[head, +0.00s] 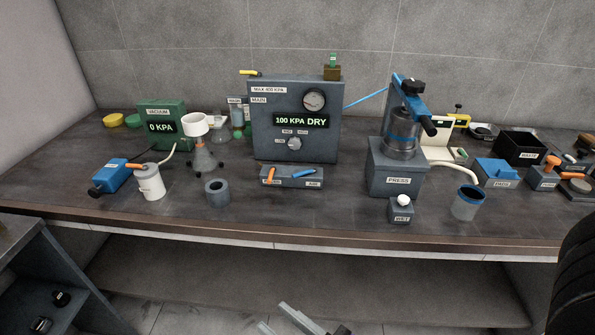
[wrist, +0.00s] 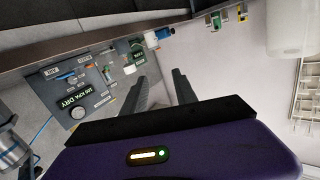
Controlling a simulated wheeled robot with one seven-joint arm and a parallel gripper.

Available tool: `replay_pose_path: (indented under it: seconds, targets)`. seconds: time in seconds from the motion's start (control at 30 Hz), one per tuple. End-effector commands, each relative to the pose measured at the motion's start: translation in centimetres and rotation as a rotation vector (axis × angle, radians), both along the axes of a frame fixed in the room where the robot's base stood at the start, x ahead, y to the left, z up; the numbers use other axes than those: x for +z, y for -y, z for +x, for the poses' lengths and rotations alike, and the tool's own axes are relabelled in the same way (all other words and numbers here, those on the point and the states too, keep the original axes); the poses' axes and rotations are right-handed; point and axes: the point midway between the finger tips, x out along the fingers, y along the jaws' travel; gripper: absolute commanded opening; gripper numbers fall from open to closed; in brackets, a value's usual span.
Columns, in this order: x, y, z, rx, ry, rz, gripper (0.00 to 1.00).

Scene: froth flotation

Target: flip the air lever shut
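A grey valve block (head: 291,184) stands on the bench in front of the main pressure panel. It bears an orange lever (head: 271,174) on the left and a blue lever (head: 303,173) on the right, near a label that reads AIR. The blue lever lies slanted along the block's top. In the wrist view the block (wrist: 62,70) appears upside down at the upper left, with the AIR label. My gripper (wrist: 160,76) is open and empty, fingers apart, well away from the block. In the head view its fingers (head: 275,318) show low, in front of the bench edge.
The main panel (head: 265,142) behind the block reads 100 KPA DRY. A grey ring cup (head: 217,193) stands left of the block, the press (head: 393,170) and a white-knobbed wet box (head: 401,212) right. Bench in front of the block is clear.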

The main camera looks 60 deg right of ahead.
Motion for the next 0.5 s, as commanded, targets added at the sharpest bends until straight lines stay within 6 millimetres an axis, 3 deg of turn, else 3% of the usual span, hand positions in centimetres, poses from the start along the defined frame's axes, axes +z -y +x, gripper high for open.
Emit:
replay_pose_path:
  seconds: [0.27,0.5]
  targets:
    - [0.4,4.1,8.6,-0.087,0.076,0.001,0.34]
    - [1.6,9.1,17.1,-0.116,0.086,-0.039,0.34]
